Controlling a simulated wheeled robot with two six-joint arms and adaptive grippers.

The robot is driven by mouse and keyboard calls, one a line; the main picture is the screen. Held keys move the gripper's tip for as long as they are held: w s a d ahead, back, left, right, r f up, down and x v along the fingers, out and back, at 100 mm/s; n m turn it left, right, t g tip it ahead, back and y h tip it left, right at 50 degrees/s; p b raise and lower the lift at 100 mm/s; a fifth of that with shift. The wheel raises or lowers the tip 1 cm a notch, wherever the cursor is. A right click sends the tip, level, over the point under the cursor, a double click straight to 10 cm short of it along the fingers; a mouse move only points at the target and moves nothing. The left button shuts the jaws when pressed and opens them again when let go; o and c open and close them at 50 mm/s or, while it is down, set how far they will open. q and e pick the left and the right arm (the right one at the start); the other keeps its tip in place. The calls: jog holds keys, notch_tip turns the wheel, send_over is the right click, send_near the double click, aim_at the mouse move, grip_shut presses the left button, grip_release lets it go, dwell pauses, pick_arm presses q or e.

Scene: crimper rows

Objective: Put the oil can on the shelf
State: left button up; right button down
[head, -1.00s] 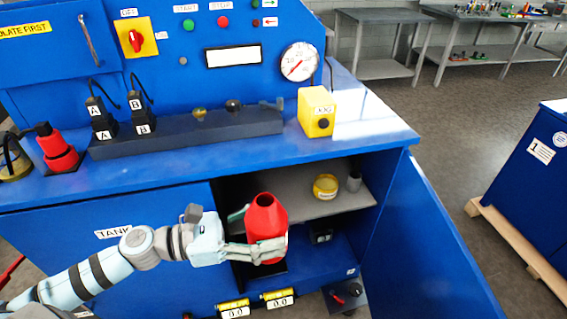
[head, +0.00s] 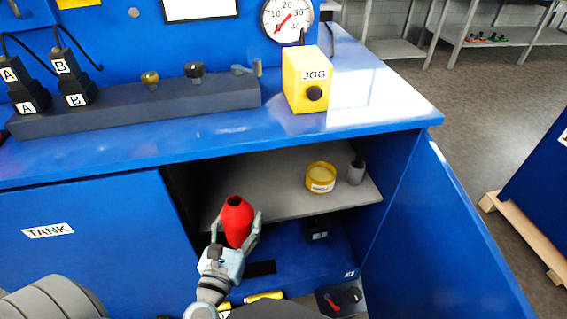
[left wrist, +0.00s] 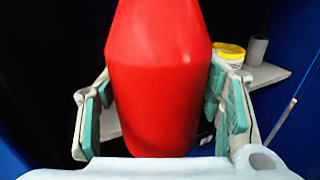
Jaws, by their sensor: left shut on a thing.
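The red oil can (head: 236,222) is upright between the fingers of my left gripper (head: 237,232), which is shut on it. In the left wrist view the can (left wrist: 158,80) fills the middle, with a green-padded finger of the gripper (left wrist: 160,112) on each side. The grey shelf (head: 280,171) is inside the open cabinet. The can is at the front left of the shelf, its top overlapping the shelf in the picture; I cannot tell whether it touches. My right gripper is not in view.
A yellow tin (head: 320,178) and a grey cylinder (head: 356,172) stand on the shelf's right part. The open blue door (head: 455,240) is at the right. The blue worktop (head: 370,100) overhangs the shelf. A dark box (head: 316,230) sits below the shelf.

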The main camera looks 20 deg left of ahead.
pick_arm(q)
jog(key=shift+w+a+f, duration=0.15)
jog(key=shift+w+f, duration=0.05)
jog(key=shift+y, duration=0.3)
jog(key=w+a, duration=0.3)
jog(key=w, duration=0.1)
jog(key=w+a, duration=0.4)
jog(key=w, duration=0.1)
jog(key=w+a, duration=0.3)
jog(key=w, duration=0.1)
jog(key=shift+w+a+p, duration=0.25)
jog(key=shift+a+p, duration=0.1)
jog(key=shift+a, duration=0.05)
notch_tip(320, 180, down, 4)
jog(key=b, duration=0.3)
jog(key=shift+r, duration=0.35)
jog(key=shift+f, duration=0.2)
jog(key=o, duration=1.4)
jog(key=shift+c, duration=0.2)
